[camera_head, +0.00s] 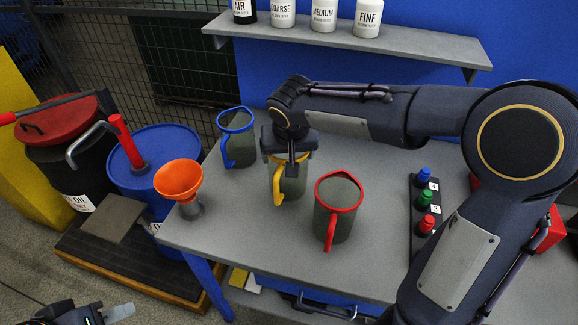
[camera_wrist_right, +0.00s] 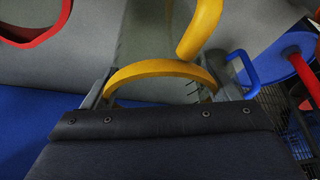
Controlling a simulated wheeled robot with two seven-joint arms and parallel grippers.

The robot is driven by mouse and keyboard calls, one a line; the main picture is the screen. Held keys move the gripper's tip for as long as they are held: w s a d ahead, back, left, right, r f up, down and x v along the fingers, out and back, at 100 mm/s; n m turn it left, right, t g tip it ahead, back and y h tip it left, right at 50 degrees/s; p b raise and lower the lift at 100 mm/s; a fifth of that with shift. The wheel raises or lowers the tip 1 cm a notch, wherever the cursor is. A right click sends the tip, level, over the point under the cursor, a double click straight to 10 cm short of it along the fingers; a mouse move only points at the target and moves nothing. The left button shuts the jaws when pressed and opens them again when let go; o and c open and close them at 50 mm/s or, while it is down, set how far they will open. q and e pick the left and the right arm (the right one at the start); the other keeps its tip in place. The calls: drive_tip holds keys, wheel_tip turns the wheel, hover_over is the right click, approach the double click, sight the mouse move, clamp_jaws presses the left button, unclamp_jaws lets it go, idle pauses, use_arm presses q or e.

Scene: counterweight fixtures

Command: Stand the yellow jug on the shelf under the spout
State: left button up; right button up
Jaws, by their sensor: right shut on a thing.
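The yellow jug (camera_head: 292,182) stands on the grey table between the blue-rimmed and red-rimmed jugs. It has a grey-green body, a yellow rim and a yellow handle. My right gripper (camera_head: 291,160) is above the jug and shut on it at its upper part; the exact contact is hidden. In the right wrist view, the yellow rim (camera_wrist_right: 150,72) and handle (camera_wrist_right: 203,25) are close in front of the gripper. A curved grey spout (camera_head: 84,146) juts from the black drum, with a grey square shelf (camera_head: 107,218) below it. My left gripper (camera_head: 118,313) is partly in view at the bottom left.
A blue-rimmed jug (camera_head: 238,142) and a red-rimmed jug (camera_head: 338,210) flank the yellow jug. An orange funnel (camera_head: 179,180) stands at the table's left edge. A blue barrel (camera_head: 165,149) is beside the black drum (camera_head: 75,180). A wall shelf (camera_head: 420,44) holds labelled bottles.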

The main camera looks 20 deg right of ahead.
drive_tip(key=b+x, duration=0.1)
drive_tip(key=x, duration=0.1)
drive_tip(key=s+b+x, duration=0.1)
drive_tip(key=x, duration=0.1)
drive_tip(key=shift+w+d+f+b, duration=0.1)
drive_tip(key=shift+f+b, duration=0.15)
drive_tip(key=shift+b, duration=0.1)
drive_tip(key=shift+r, duration=0.1)
drive_tip(key=o, duration=1.2)
